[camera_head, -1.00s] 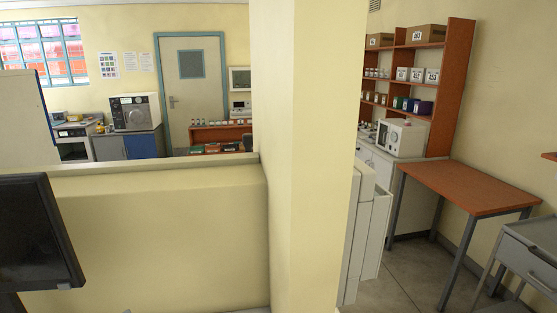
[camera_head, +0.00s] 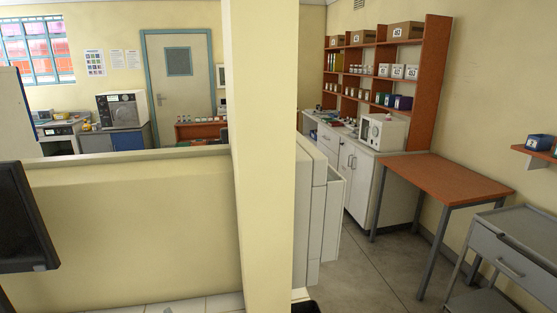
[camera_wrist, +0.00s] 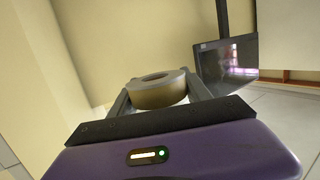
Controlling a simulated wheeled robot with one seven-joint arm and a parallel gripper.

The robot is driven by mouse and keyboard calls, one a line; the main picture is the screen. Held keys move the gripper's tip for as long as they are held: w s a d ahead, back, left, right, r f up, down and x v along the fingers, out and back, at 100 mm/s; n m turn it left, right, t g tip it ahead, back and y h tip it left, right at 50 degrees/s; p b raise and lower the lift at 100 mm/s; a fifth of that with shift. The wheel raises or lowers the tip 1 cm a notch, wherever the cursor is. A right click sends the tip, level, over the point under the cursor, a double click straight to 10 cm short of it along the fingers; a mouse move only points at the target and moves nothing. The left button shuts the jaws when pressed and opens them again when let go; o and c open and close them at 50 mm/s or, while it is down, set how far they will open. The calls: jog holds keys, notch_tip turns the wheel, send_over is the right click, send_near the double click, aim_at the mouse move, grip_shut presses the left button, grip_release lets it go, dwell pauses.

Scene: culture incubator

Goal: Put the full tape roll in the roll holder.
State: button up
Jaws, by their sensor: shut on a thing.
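In the wrist view, my gripper (camera_wrist: 160,96) is shut on the tape roll (camera_wrist: 158,97), a tan-brown ring with a dark round hole. One finger is on each side of the roll, and its flat face with the hole is turned partly up. The roll is held clear, with nothing seen touching it but the fingers. Neither my gripper nor the roll shows in the head view. I cannot make out a roll holder in either view.
A cream pillar (camera_head: 264,150) and low wall (camera_head: 130,235) stand close in front. A dark monitor (camera_head: 20,225) is at the left. To the right are an orange-topped table (camera_head: 440,180), a grey cart (camera_head: 510,250) and open floor (camera_head: 375,270). A monitor (camera_wrist: 226,60) shows behind the roll.

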jog(key=w+d+f+m+t+h, duration=0.15)
jog(key=w+d+f, duration=0.25)
jog(key=d+f, duration=0.5)
jog(key=w+d+f+m+t+h, duration=0.1)
jog(key=w+d+f+m+h, duration=0.3)
jog(key=d, duration=0.8)
jog(key=s+d+f+m+h, duration=0.15)
jog(key=d+f, duration=0.25)
jog(key=d, duration=0.5)
jog(key=s+d+f+t+h, duration=0.1)
jog(key=s+d+f+h, duration=0.15)
jog(key=d, duration=0.65)
jog(key=s+d+f+m+h, duration=0.1)
jog(key=s+d+f, duration=0.1)
jog(key=d+f, duration=0.5)
notch_tip(320, 180, down, 8)
jog(key=d+b, duration=0.1)
jog(key=b, duration=0.8)
jog(key=shift+d+r+b, duration=0.2)
jog(key=shift+d+b, duration=0.1)
jog(key=shift+t, duration=0.25)
